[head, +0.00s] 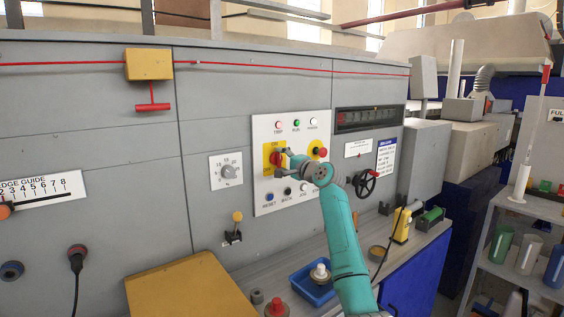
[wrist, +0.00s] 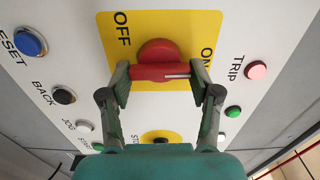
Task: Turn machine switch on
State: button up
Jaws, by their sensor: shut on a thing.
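The machine switch is a red rotary knob (wrist: 158,50) on a yellow plate (wrist: 110,38) marked OFF and ON. The white line on its bar-shaped handle points right in the wrist view, toward the ON side. My gripper (wrist: 160,74) is shut across the bar, one finger at each end. In the head view, my gripper (head: 284,161) is at the yellow plate (head: 268,148) on the white control panel (head: 262,127), and it partly hides the knob.
Close by are a TRIP lamp (wrist: 256,69), a blue RESET button (wrist: 30,41) and a black BACK button (wrist: 64,96). A blue tray (head: 305,287) lies on the ledge below.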

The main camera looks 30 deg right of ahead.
jog(key=shift+m, duration=0.3)
jog(key=o, duration=1.1)
jog(key=shift+o, duration=0.2)
jog(key=s, duration=1.2)
jog(key=shift+d, duration=0.2)
